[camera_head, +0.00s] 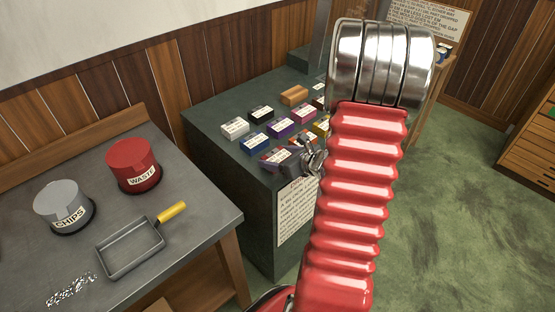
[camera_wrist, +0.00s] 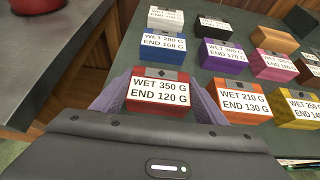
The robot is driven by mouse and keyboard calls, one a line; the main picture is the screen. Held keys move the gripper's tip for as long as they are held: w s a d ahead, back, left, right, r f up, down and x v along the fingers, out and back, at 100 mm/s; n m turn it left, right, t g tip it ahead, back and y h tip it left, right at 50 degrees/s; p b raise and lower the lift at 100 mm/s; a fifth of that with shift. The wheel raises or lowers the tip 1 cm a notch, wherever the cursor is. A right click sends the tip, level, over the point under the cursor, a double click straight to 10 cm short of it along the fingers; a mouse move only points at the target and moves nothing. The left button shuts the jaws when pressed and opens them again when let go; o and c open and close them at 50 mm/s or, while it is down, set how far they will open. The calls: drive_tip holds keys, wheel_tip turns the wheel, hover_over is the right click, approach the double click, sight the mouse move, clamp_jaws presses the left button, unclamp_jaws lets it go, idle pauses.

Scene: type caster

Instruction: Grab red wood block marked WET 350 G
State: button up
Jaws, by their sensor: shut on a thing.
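The red block (camera_wrist: 160,90) carries a white label reading WET 350 G, END 120 G. In the wrist view it sits between the two grey-purple fingers of my gripper (camera_wrist: 158,98), which is shut on it. In the head view the red block (camera_head: 275,158) shows at the near edge of the dark green bench, partly behind my gripper (camera_head: 290,160) and beside my red arm. Whether it touches the bench top cannot be told.
An orange-red block (camera_wrist: 240,101) marked WET 210 G stands close on the right. A blue block (camera_wrist: 163,46) is behind. Several other labelled blocks fill the green bench (camera_head: 215,105). A grey table (camera_head: 75,170) on the left holds a waste bin (camera_head: 133,165), chips bin (camera_head: 64,207) and pan (camera_head: 130,248).

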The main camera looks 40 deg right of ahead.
sight(277, 156)
drive_tip(key=shift+c, duration=0.6)
drive_tip(key=shift+r, duration=0.1)
drive_tip(key=shift+r, duration=4.9)
